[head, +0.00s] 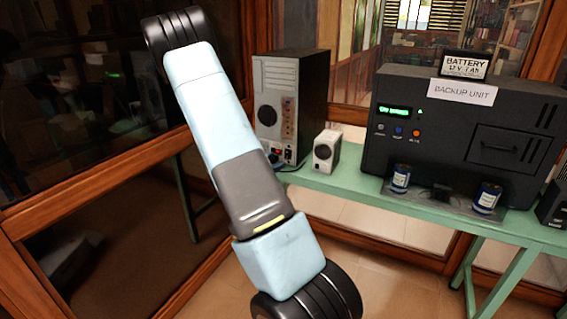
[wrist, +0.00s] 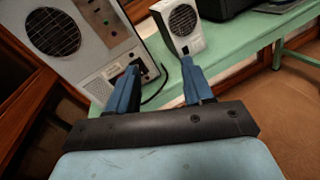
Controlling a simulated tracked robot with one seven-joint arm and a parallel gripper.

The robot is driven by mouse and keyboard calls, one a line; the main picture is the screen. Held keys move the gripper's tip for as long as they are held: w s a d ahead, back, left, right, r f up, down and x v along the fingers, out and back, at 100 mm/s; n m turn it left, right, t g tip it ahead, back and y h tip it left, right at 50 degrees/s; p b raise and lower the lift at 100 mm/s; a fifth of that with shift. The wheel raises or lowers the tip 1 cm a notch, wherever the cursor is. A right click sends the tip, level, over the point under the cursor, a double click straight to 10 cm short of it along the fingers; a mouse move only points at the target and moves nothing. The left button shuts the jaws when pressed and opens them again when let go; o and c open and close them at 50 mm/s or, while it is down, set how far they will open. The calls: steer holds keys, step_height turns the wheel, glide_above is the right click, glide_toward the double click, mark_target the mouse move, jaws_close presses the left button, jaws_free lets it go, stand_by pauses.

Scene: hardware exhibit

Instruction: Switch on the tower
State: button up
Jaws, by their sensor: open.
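The tower (head: 290,105) is a tall computer case on the green bench, with its grey back panel turned toward me. That panel has a round fan grille, a column of ports and a red part low down.
A small white speaker (head: 326,151) stands right of the tower; it also shows in the wrist view (wrist: 180,27). A black backup unit (head: 440,130) and two cans stand farther right on the green bench (head: 345,184). A black cable lies beside the tower. Glass panels stand behind.

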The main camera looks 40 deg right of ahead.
mark_target(287, 158)
steer(key=w+d+f+n+t, duration=0.1)
steer(key=w+f+n+t, duration=0.4)
steer(key=f, duration=0.3)
steer(key=shift+n, duration=0.5)
steer(key=x, duration=1.3)
steer(key=shift+s+d+f, duration=0.25)
steer(key=shift+d+f, duration=0.05)
steer(key=shift+f, duration=0.1)
steer(key=shift+c, duration=0.5)
